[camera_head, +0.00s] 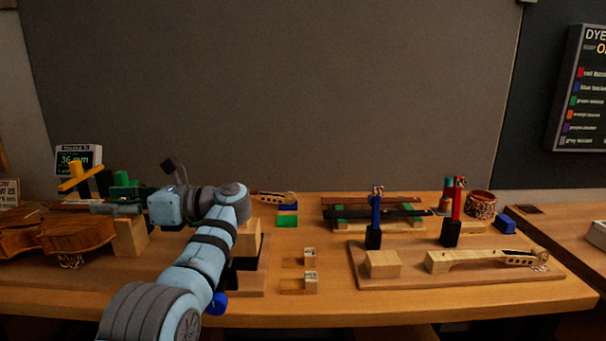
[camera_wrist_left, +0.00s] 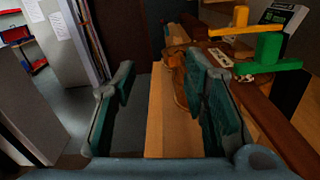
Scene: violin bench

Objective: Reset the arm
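My left arm (camera_head: 205,260) rises from the bottom of the head view and bends left at the wrist. My left gripper (camera_head: 98,208) points left, above the left part of the bench near the violin body (camera_head: 65,235). In the left wrist view my left gripper (camera_wrist_left: 160,85) has its two green-padded fingers wide apart with nothing between them. The bench edge and the floor show beyond the gap. My right arm and gripper are in neither view.
A pale wood block (camera_head: 130,237) stands just below the left gripper. A yellow bar (camera_head: 78,180) and a small display (camera_head: 78,158) are behind it. A board with a violin neck (camera_head: 480,261) lies on the right.

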